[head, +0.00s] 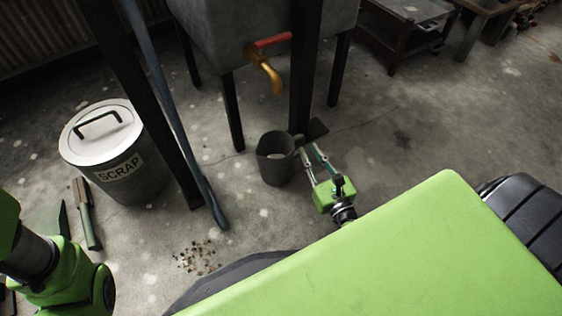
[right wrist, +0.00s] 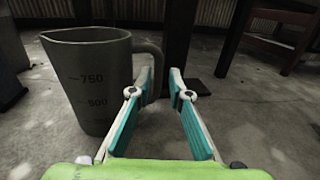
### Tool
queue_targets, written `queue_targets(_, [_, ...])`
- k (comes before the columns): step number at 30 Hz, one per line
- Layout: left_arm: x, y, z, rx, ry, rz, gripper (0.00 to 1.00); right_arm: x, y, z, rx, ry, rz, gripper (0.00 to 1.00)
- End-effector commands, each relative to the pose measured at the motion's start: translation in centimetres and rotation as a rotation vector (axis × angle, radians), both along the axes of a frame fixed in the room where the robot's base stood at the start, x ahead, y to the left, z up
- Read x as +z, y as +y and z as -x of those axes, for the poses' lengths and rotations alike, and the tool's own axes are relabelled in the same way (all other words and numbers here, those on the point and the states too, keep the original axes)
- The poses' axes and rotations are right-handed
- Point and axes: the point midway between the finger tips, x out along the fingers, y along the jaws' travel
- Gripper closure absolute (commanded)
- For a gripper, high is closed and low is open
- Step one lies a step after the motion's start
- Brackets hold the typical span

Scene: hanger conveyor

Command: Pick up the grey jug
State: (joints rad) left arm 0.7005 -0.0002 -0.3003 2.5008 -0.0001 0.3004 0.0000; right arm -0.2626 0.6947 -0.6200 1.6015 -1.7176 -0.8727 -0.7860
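The grey jug (head: 274,164) stands upright on the concrete floor in the head view, below the brass tap. In the right wrist view the jug (right wrist: 92,88) fills the left side, with measuring marks on its wall and its handle (right wrist: 150,62) on the right. My right gripper (head: 311,151) is just right of the jug, at the handle side. In the right wrist view its teal-padded fingers (right wrist: 162,88) are apart, and the left finger overlaps the lower handle. I cannot tell whether it touches. My left arm shows at the lower left of the head view, but its gripper is not visible.
A grey tank with a red-handled tap (head: 266,62) stands on dark legs behind the jug. A dark post (head: 303,90) rises close by the right gripper. A lidded SCRAP bin (head: 118,165), a leaning blue bar (head: 180,130) and a hand tool (head: 86,213) are left.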

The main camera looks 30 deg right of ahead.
Motion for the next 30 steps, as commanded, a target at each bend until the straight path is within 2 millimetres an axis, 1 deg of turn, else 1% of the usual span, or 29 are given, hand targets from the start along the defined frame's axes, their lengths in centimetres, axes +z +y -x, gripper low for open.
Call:
queue_targets(5, [-1.1, 0.0, 0.0, 0.000, 0.000, 0.000, 0.60, -0.2, -0.1, -1.2, -0.001, -0.003, -0.001, 0.82])
queue_targets(10, [-3.1, 0.0, 0.0, 0.000, -0.001, -0.001, 0.60, -0.4, 0.0, -3.4, 0.001, -0.004, -0.003, 0.82])
queue_targets(12, [-3.6, 0.0, 0.0, 0.000, -0.001, -0.001, 0.60, -0.3, -0.1, -4.4, -0.001, -0.004, -0.001, 0.82])
queue_targets(15, [-3.9, 0.0, 0.0, 0.000, 0.000, -0.001, 0.60, -0.1, -0.3, -5.3, -0.001, -0.002, 0.000, 0.82])
queue_targets(23, [-3.8, 0.0, 0.0, 0.000, 0.000, -0.001, 0.60, 0.1, -0.3, -5.6, -0.001, 0.000, -0.001, 0.82])
queue_targets(24, [-3.8, 0.0, 0.0, 0.000, 0.000, -0.001, 0.60, 0.1, -0.3, -5.6, -0.001, 0.000, -0.001, 0.87])
queue_targets(25, [-3.8, 0.0, 0.0, 0.000, 0.000, -0.001, 0.60, 0.1, -0.3, -5.6, -0.001, 0.000, -0.001, 0.95])
queue_targets(26, [-3.8, 0.0, 0.0, 0.000, 0.000, -0.001, 0.60, 0.1, -0.3, -5.6, -0.001, 0.000, -0.001, 1.00])
queue_targets(30, [-3.8, 0.0, 0.0, 0.000, 0.000, -0.001, 0.60, 0.3, -0.3, -5.6, -0.002, -0.004, -0.003, 1.00])
